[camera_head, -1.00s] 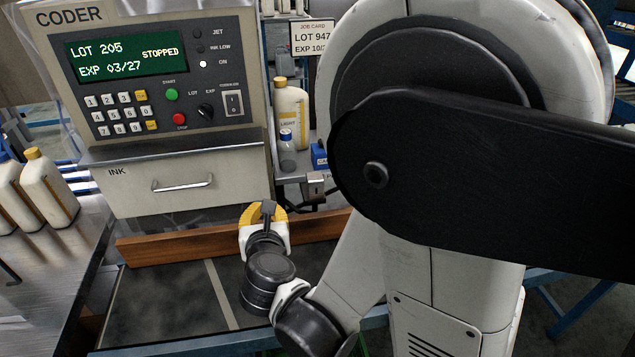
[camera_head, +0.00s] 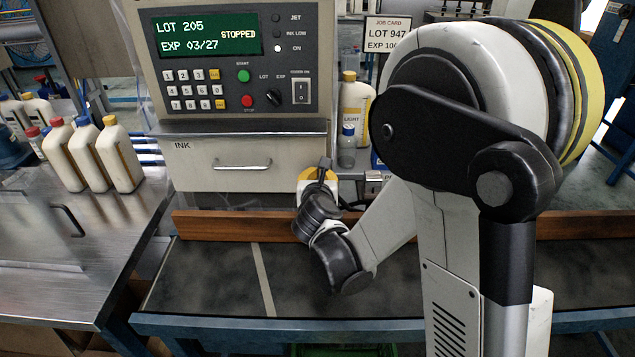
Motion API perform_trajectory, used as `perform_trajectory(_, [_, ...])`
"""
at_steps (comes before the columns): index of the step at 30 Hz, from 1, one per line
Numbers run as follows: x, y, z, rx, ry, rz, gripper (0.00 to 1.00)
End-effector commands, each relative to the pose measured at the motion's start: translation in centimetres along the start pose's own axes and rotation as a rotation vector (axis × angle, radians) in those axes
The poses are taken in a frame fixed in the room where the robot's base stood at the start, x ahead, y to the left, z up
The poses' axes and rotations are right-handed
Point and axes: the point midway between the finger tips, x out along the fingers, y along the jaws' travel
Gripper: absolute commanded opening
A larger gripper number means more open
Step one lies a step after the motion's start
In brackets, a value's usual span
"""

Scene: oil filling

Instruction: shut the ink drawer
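The ink drawer (camera_head: 200,177) is a pale grey front marked INK, with a silver bar handle (camera_head: 241,165), low on the coder (camera_head: 152,95). A narrow grey ledge runs above its front. From this angle I cannot tell how far the drawer stands out. My gripper (camera_head: 324,165) is at the drawer's lower right corner in the picture, right of the handle and apart from it. My wrist hides much of the gripper, so its fingers are not clear. I see nothing held in it.
A wooden rail (camera_head: 230,225) runs below the drawer along a dark conveyor belt (camera_head: 205,275). White bottles (camera_head: 118,155) stand on a steel table (camera_head: 85,235) at left. A LIGHT bottle (camera_head: 355,105) and a small clear bottle (camera_head: 346,147) stand right of the coder.

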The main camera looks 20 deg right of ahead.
Motion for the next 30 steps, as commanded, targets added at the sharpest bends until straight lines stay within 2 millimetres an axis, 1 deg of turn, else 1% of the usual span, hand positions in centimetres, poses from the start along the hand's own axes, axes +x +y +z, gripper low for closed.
perform_trajectory(11, [0.3,0.0,0.1,0.0,0.001,-0.001,0.0])
perform_trajectory(14, [1.4,0.0,0.4,0.001,0.001,-0.002,0.0])
perform_trajectory(18, [3.7,0.0,1.1,0.0,0.001,-0.002,0.0])
perform_trajectory(20, [4.2,0.0,1.3,0.001,0.001,-0.001,0.0])
perform_trajectory(30, [4.3,0.0,1.4,0.0,0.0,0.0,0.0])
